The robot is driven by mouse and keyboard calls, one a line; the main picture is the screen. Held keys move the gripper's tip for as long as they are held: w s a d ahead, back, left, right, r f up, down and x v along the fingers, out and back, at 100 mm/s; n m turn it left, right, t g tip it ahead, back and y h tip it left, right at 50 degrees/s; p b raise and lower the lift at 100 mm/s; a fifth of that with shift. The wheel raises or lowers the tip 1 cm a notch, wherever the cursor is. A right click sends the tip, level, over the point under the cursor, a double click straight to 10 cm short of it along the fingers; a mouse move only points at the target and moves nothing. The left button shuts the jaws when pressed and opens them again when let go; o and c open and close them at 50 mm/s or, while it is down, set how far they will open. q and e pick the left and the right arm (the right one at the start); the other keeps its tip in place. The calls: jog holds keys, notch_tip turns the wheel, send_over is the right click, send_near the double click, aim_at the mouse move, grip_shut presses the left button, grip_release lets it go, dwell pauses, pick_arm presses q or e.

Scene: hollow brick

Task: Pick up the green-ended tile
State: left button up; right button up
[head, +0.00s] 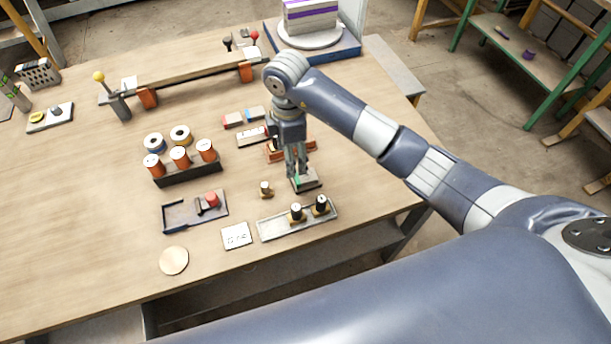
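The green-ended tile (297,181) is largely hidden under my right gripper; a small green patch shows by the fingertips, over a small grey-dark holder (311,186). My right gripper (296,175) comes from the right and points straight down, with its fingertips at the tile. I cannot tell whether the fingers are closed on the tile or only around it. My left gripper is not in view.
A red-ended tile (233,120) and a blue-ended tile (255,114) lie behind the gripper. A metal tray (275,229) with black cylinders is in front, beside a small brass-coloured piece (266,189). A rack of orange spools (190,173) stands left.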

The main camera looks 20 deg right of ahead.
send_over(296, 178)
jog(key=f, duration=0.4)
jog(key=shift+a+f+p, duration=0.2)
jog(key=shift+a+p, duration=0.15)
jog(key=shift+p, duration=0.05)
jog(key=f, duration=0.1)
jog(key=f+p, duration=0.1)
jog(key=f, duration=0.2)
jog(key=shift+d+p, duration=0.3)
jog(key=shift+p, duration=0.1)
jog(key=shift+f, duration=0.65)
jog(key=c, duration=1.2)
